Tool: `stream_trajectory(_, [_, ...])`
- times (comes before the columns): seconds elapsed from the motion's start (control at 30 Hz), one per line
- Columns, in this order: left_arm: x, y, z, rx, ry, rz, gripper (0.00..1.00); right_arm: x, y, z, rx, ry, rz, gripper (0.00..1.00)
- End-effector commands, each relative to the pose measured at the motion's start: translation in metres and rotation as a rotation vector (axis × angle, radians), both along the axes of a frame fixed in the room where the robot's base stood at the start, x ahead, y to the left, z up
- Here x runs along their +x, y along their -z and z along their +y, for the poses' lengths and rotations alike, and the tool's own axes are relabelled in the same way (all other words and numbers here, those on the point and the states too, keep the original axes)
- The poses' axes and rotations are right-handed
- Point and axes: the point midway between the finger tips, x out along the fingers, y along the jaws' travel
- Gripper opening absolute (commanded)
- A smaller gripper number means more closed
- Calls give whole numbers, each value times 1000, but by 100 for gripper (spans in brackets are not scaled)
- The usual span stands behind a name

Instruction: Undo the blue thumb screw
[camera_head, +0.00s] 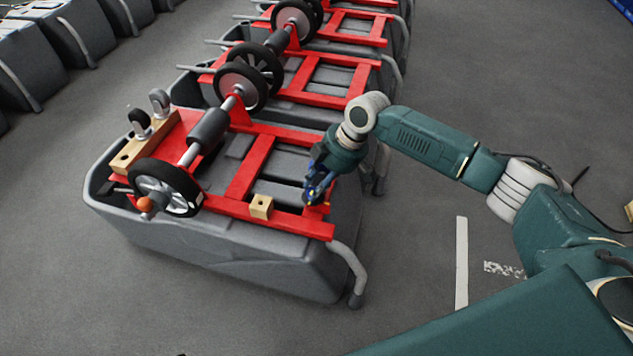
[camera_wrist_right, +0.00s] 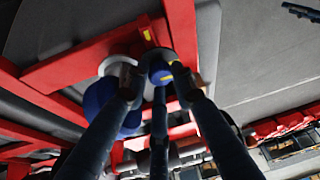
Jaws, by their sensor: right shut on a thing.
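The blue thumb screw (camera_wrist_right: 161,72) has a small yellow mark and sits between the fingertips of my right gripper (camera_wrist_right: 160,82) in the right wrist view. The gripper is shut on it. In the head view my right gripper (camera_head: 314,192) points down at the right end of the front red frame (camera_head: 285,217). There the fingers largely hide the screw. A larger blue rounded part (camera_wrist_right: 106,104) with a grey collar shows left of the fingertips in the wrist view; I cannot tell what it is. My left gripper is not in view.
The red frame rests on a grey scrubber tank (camera_head: 240,255). A wooden block (camera_head: 261,207) sits on the frame left of my gripper. More tanks stand behind. Floor at right is mostly clear.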

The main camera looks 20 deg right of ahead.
Motion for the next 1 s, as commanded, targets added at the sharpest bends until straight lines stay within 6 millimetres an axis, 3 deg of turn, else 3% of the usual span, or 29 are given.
stream_trajectory(0.17, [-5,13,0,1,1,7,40,-1,0,2,5,-78,5,0])
stream_trajectory(0.47, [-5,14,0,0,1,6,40,-2,1,3,5,-89,5,0])
stream_trajectory(0.5, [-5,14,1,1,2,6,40,-2,1,3,5,-89,5,27])
stream_trajectory(0.6, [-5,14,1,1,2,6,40,-2,1,2,4,-88,6,43])
stream_trajectory(1.0, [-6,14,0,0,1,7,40,-1,-8,-3,2,-84,2,43])
